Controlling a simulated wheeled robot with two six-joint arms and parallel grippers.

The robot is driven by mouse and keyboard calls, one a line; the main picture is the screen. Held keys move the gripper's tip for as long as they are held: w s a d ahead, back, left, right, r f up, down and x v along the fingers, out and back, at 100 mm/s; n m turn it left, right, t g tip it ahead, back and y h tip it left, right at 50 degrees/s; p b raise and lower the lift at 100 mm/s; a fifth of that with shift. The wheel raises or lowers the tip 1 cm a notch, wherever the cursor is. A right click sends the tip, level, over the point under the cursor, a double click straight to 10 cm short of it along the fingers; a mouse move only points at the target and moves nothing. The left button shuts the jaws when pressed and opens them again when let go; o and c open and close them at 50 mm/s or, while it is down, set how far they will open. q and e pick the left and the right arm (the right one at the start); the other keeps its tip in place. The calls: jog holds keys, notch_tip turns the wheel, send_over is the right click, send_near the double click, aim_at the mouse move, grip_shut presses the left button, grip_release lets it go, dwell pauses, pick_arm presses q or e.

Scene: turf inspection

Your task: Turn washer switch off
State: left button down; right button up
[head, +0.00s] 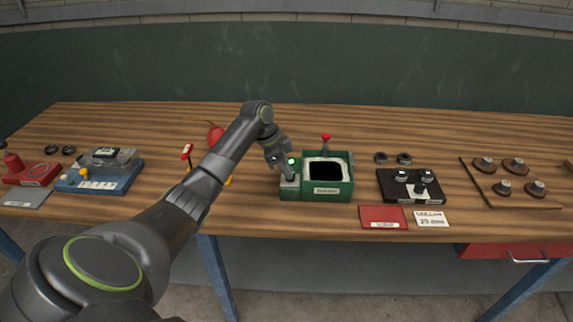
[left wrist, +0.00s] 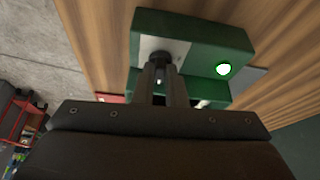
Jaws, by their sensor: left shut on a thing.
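The washer is a green box (head: 328,190) with a dark opening in a pale top, standing near the front edge of the wooden bench. At its left end is a grey switch plate with a small dark switch (left wrist: 160,58). A green lamp (head: 292,161) beside it is lit, and the lamp also glows in the left wrist view (left wrist: 224,70). My left gripper (head: 286,172) reaches down from above onto the switch. Its fingers (left wrist: 161,84) are closed on the switch and hide part of it. My right gripper is not in view.
A red-knobbed lever (head: 326,139) stands behind the washer. A black device (head: 410,186), a red card (head: 383,217) and a white card (head: 431,217) lie to the right. A blue machine (head: 100,176) is far left. The bench (head: 420,138) is bare behind.

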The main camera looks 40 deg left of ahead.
pick_arm(q)
jog(key=n+y+p, duration=0.1)
jog(key=n+p, duration=0.2)
jog(key=p, duration=0.2)
jog(key=n+t+y+p, duration=0.1)
jog(key=n+p, duration=0.3)
jog(key=p, duration=0.1)
jog(key=d+n+t+y+p, duration=0.1)
jog(key=n+y+p, duration=0.1)
jog(key=n+p, duration=0.2)
jog(key=shift+s+r+p, duration=0.15)
jog(key=shift+r+p, duration=0.25)
jog(key=shift+p, duration=0.5)
jog(key=n+y+p, duration=0.1)
jog(key=n+p, duration=0.1)
jog(key=n, duration=0.1)
jog(key=shift+d+f, duration=0.1)
jog(key=shift+d, duration=0.05)
jog(key=shift+d+f+n+g+y+p, duration=0.15)
jog(key=shift+n+y+p, duration=0.15)
jog(key=shift+n, duration=0.4)
jog(key=shift+a+n+g+y+p, duration=0.1)
jog(key=shift+n+g+y+p, duration=0.2)
jog(key=shift+n, duration=0.4)
jog(key=c, duration=1.5)
grip_release()
jog(key=shift+f, duration=0.1)
